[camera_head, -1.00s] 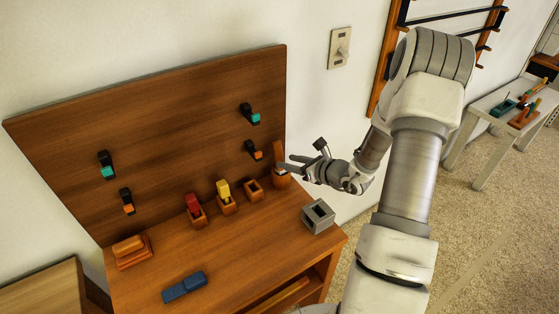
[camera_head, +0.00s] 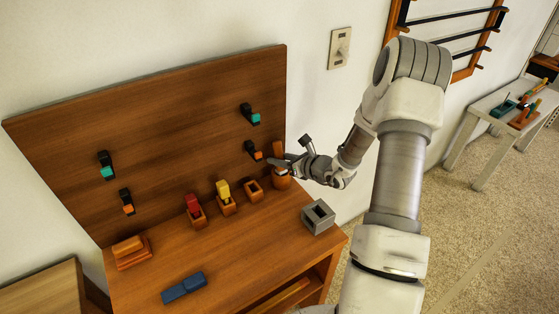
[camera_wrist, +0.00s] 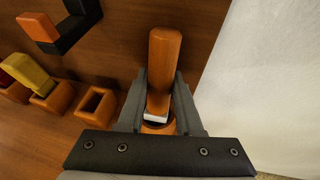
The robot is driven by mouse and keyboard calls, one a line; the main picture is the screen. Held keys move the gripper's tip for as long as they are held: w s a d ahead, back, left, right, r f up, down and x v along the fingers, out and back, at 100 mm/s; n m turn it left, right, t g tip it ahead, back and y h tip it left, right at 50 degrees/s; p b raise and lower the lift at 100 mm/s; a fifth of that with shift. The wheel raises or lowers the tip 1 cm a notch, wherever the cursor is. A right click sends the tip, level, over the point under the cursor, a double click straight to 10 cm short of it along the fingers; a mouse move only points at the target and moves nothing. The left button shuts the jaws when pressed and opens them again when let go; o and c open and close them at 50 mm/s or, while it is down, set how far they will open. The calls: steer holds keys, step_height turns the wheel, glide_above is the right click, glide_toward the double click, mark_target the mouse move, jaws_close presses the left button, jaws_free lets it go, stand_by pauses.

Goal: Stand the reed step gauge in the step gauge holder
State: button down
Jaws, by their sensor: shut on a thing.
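My gripper (camera_head: 275,163) is shut on an upright brown bar (camera_head: 278,149) at the back right of the bench. In the wrist view, my fingers (camera_wrist: 158,108) flank the bar (camera_wrist: 164,70), with a white piece at its lower end. Its foot is at an orange holder (camera_head: 281,182); my gripper hides part of the join. A blue stepped block (camera_head: 184,287) lies flat near the front; it looks like the reed step gauge. A grey square socket (camera_head: 318,216), open at the top and empty, looks like the step gauge holder. I cannot be sure of either name.
Wooden holders with a red piece (camera_head: 194,207) and a yellow piece (camera_head: 224,192) stand beside an empty one (camera_head: 252,190). Black hooks (camera_head: 249,112) stick out of the backboard. A stacked orange block (camera_head: 131,251) sits at left. The bench middle is clear.

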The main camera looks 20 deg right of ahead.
steer(key=shift+r, duration=0.2)
step_height(320, 180, up, 7)
steer(key=p, duration=0.5)
steer(key=shift+r, duration=0.1)
steer(key=s+d, duration=0.3)
steer(key=s, duration=0.5)
steer(key=s+d, duration=0.4)
steer(key=s, duration=0.4)
steer(key=shift+s+d+f+b, duration=0.15)
steer(key=shift+s+f+b, duration=0.1)
steer(key=shift+b, duration=0.1)
steer(key=shift+w, duration=0.15)
